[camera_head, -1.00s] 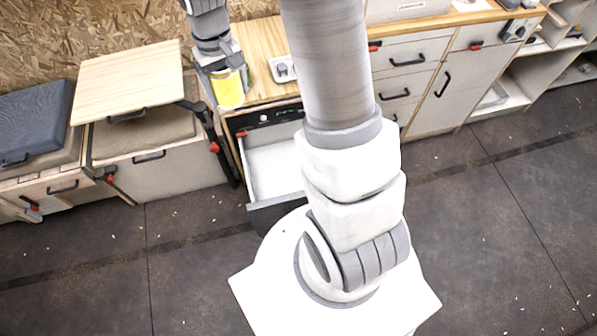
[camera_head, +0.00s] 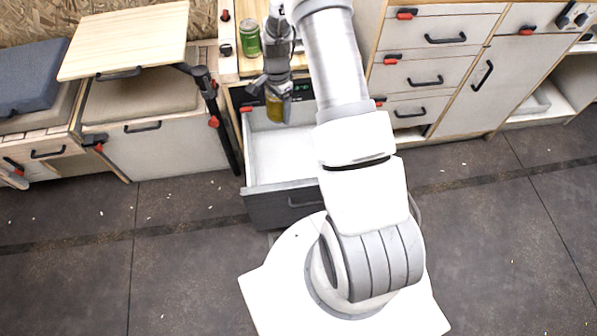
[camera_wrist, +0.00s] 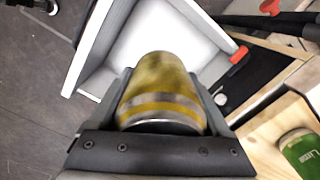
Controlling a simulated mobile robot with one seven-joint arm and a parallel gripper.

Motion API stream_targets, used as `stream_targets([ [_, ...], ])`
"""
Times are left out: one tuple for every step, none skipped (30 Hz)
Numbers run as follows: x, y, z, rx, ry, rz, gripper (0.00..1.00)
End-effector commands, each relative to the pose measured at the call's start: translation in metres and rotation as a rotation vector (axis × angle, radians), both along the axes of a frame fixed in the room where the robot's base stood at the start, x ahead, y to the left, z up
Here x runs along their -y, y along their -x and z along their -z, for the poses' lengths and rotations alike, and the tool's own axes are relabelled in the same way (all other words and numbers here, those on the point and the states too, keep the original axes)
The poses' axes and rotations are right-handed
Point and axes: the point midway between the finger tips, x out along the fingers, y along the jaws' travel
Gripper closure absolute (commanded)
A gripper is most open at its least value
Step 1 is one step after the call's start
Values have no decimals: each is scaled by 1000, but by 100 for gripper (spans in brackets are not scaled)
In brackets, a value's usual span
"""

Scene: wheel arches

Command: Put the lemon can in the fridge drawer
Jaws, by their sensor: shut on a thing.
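My gripper (camera_head: 278,88) is shut on the yellow lemon can (camera_head: 275,107) and holds it upright over the back part of the open fridge drawer. The lemon can fills the middle of the wrist view (camera_wrist: 160,90), between the two fingers. The fridge drawer (camera_head: 262,188) is pulled out, with a white, empty-looking inside and a dark front. In the wrist view the drawer (camera_wrist: 82,66) lies beyond the can. I cannot tell whether the can's bottom is below the drawer's rim.
A green can (camera_head: 249,39) stands on the wooden counter (camera_head: 262,66) behind the drawer; it also shows in the wrist view (camera_wrist: 300,152). A wooden folding table (camera_head: 125,40) is at the left. Cabinets with several drawers (camera_head: 425,75) stand at the right.

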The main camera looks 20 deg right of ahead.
Motion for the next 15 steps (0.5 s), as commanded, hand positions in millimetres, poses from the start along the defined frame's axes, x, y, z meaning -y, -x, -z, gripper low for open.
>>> stream_targets([
  [6,-1,38,-6,0,78,100],
  [10,-1,52,-6,1,126,100],
  [14,-2,71,-10,2,190,100],
  [17,-2,86,-11,4,237,100],
  [21,-2,100,-12,4,283,100],
  [25,-2,119,-14,6,347,100],
  [28,-1,133,-16,8,393,100],
  [32,-1,147,-17,9,441,100],
  [36,-1,166,-18,11,504,100],
  [39,1,181,-21,12,550,100],
  [42,1,194,-21,14,596,100],
  [46,2,212,-22,16,655,100],
  [49,4,225,-23,18,697,100],
  [52,5,236,-23,21,738,100],
  [55,6,251,-23,23,789,100],
])
